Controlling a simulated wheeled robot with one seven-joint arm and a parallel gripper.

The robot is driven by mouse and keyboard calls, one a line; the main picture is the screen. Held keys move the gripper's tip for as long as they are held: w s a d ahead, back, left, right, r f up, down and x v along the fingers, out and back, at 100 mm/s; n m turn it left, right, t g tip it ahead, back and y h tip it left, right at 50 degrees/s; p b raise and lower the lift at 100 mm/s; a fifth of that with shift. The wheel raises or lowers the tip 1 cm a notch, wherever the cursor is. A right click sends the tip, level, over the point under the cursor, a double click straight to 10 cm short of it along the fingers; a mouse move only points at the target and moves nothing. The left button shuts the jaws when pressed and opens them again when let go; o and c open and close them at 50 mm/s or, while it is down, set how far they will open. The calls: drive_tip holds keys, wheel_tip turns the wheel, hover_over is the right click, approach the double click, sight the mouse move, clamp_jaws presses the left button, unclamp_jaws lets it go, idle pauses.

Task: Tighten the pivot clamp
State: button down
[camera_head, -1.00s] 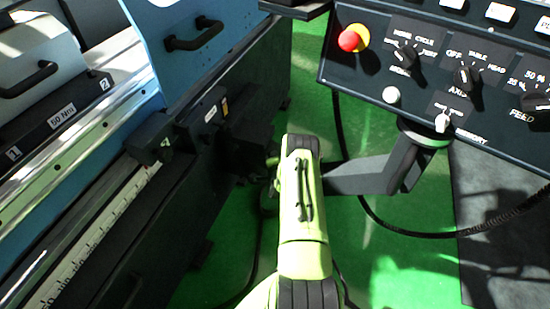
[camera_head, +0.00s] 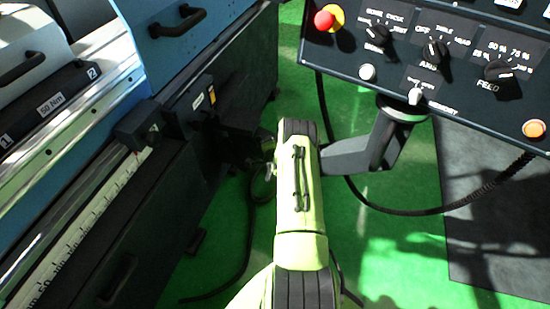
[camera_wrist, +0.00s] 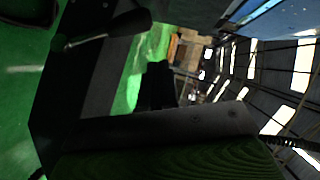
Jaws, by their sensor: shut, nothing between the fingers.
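My gripper (camera_wrist: 157,85) shows in the wrist view as dark fingers close together, with nothing seen between them. In the wrist view, a lever with a dark rounded grip (camera_wrist: 130,24) and a thin metal rod stands out from a dark panel, up and left of the fingers and apart from them. I cannot tell whether it belongs to the pivot clamp. No part is plainly marked as the pivot clamp. In the head view my own arm hides my gripper. A small pale metal part (camera_head: 269,171) shows just left of my arm, beside the dark machine front.
The blue grinder (camera_head: 178,55) with its rail and scale (camera_head: 90,218) fills the left. The control panel (camera_head: 400,65) sits on a bracket arm (camera_head: 365,150) at the right, close to my arm. A black cable (camera_head: 425,212) hangs below it. Green floor (camera_head: 370,260) is open between.

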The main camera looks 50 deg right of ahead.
drive_tip(key=p+v, duration=0.2)
drive_tip(key=v, duration=0.7)
drive_tip(key=shift+w, duration=0.25)
drive_tip(key=shift+a+r, duration=0.1)
drive_tip(key=shift+r, duration=0.1)
